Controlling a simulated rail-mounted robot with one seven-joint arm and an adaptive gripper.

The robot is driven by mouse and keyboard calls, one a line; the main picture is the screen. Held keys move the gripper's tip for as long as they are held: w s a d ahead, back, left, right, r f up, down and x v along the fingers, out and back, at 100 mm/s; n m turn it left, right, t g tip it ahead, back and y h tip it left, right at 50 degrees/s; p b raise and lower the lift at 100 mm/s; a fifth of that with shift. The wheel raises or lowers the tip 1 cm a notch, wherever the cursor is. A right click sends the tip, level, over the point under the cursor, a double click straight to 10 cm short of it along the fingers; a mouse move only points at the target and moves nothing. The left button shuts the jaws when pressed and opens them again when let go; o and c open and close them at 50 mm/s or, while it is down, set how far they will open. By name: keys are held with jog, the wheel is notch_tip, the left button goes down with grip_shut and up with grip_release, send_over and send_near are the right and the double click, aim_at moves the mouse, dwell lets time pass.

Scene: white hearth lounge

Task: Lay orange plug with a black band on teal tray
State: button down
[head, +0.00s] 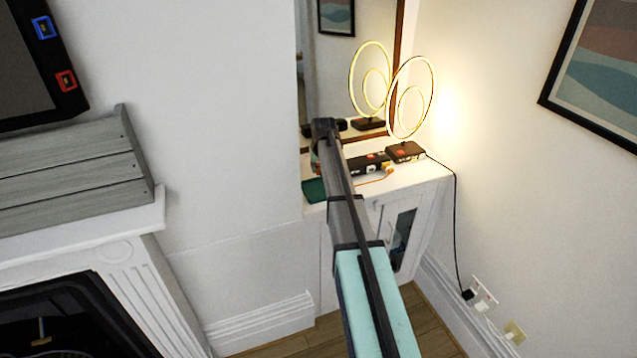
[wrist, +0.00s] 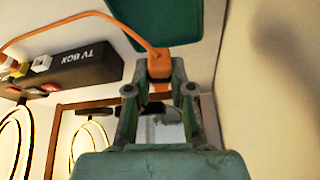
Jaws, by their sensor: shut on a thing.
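The orange plug (wrist: 159,66) with a black band is between the fingertips of my gripper (wrist: 159,87) in the wrist view. My gripper is shut on it. Its orange cord (wrist: 120,20) loops off to the left. The teal tray (wrist: 178,22) lies just beyond the plug, whose end overlaps the tray's edge in this view; I cannot tell whether they touch. In the head view the teal tray (head: 314,190) is at the left end of the white cabinet top, partly behind my arm. The plug and my fingertips are hidden there.
A black TV box (wrist: 75,68) stands beside the plug, and shows in the head view (head: 368,164). A lit ring lamp (head: 408,100) stands right of it on a black base. The orange cord (head: 376,181) crosses the cabinet top (head: 412,172). A mirror stands behind.

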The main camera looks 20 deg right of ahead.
aim_at(318, 190)
jog(key=shift+f+p, duration=1)
jog(key=shift+f, duration=3.25)
jog(key=shift+f, duration=0.15)
jog(key=c, duration=1)
grip_release()
jog(key=b+v, duration=0.3)
jog(key=v, duration=0.9)
